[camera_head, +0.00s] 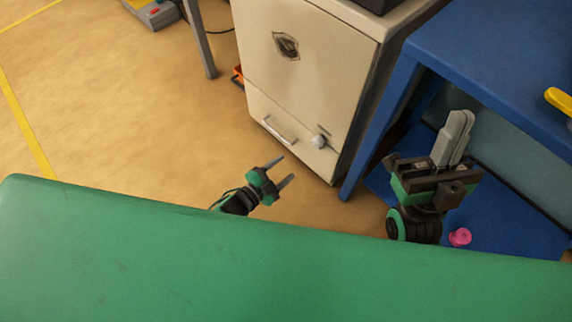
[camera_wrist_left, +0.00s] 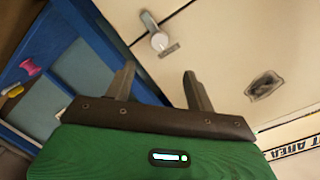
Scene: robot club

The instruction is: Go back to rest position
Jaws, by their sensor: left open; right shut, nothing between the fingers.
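My left gripper (camera_head: 279,172) is open and empty, low over the wooden floor in front of the cream cabinet. In the left wrist view its two fingers (camera_wrist_left: 160,82) stand apart with nothing between them. My right gripper (camera_head: 459,125) is shut with its fingers together and nothing held, in front of the blue table on the right. Much of both arms is hidden behind my own green body at the bottom of the head view.
The cream cabinet (camera_head: 300,62) has a handle and a knob (camera_head: 319,142). The blue table (camera_head: 490,50) has a lower blue shelf with a pink object (camera_head: 460,237). A yellow object (camera_head: 560,100) lies on its top. Open floor (camera_head: 110,110) spreads at the left.

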